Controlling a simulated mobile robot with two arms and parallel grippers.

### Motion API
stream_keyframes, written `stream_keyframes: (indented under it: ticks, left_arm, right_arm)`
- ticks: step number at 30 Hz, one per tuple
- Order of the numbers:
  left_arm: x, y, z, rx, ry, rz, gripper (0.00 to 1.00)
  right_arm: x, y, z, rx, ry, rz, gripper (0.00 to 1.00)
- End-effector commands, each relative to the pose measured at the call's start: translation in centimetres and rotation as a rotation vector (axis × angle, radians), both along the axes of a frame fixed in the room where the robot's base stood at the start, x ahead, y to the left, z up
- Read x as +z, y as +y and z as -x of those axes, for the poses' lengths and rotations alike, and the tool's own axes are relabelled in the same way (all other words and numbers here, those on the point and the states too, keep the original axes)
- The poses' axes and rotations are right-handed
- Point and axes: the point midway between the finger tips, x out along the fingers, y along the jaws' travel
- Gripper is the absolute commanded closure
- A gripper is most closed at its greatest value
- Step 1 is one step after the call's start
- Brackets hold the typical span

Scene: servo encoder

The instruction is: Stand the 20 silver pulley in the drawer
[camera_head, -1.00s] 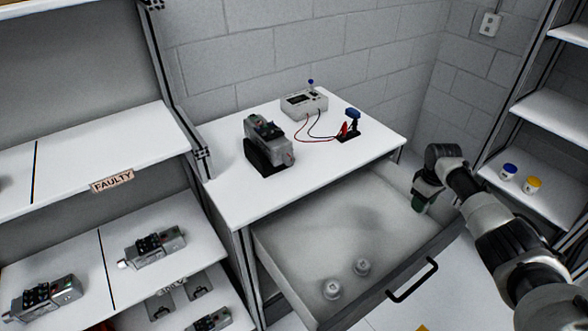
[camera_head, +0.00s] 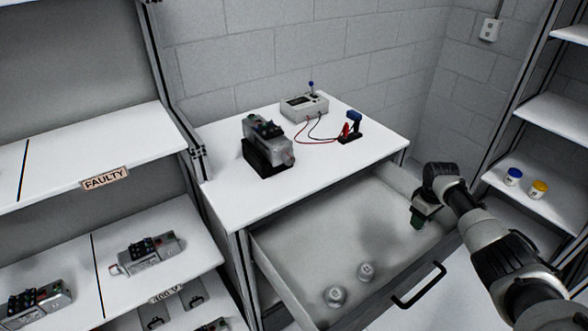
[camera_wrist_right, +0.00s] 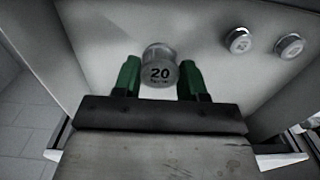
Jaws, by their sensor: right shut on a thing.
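The silver pulley marked 20 (camera_wrist_right: 160,68) is between the green fingers of my right gripper (camera_wrist_right: 160,80) in the right wrist view, its numbered face toward the camera. My right gripper (camera_head: 418,218) is shut on it, at the right end of the open drawer (camera_head: 310,240) in the head view. The pulley is hidden there by the gripper. I cannot tell whether the pulley touches the drawer floor. My left gripper is not in view.
Two other silver pulleys, a nearer one (camera_head: 335,297) and a farther one (camera_head: 366,271), stand in the drawer, left of my gripper. The drawer's middle is clear. The drawer's front wall and handle (camera_head: 420,287) lie nearby. A servo unit (camera_head: 268,150) and tester (camera_head: 304,106) are on the tabletop.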

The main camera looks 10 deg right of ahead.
Motion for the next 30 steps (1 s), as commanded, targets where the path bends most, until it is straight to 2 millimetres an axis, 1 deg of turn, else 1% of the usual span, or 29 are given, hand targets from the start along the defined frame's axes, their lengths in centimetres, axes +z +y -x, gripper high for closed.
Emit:
stream_keyframes:
  ticks: [1,30]
  left_arm:
    - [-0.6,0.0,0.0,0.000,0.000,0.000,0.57]
    - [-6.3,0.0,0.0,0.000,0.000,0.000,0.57]
  right_arm:
    - [-0.7,0.0,0.0,0.000,-0.001,0.000,0.81]
    - [-7.5,0.0,0.0,0.000,-0.001,0.000,0.81]
